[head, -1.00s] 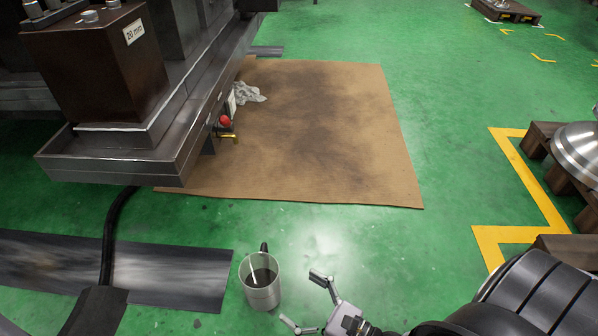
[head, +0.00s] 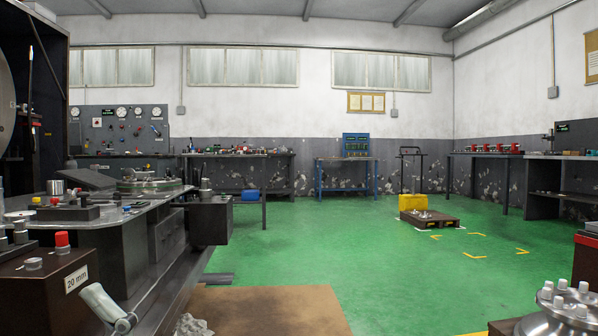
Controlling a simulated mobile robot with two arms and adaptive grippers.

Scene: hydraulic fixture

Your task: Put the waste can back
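No waste can is seen for sure in the head view now. Neither of my grippers can be made out in it. A small metal cylinder (head: 55,187) stands on the machine bed at the left, too small to identify. A pale grey jointed part (head: 103,305) shows beside the brown block at the lower left; I cannot tell what it is.
The brown block marked 20 mm (head: 40,291) and the grey machine bed (head: 120,228) fill the left. A brown mat (head: 270,308) lies in front. A low pallet (head: 429,219) and a yellow box (head: 411,202) stand further off. Green floor (head: 330,245) between is clear.

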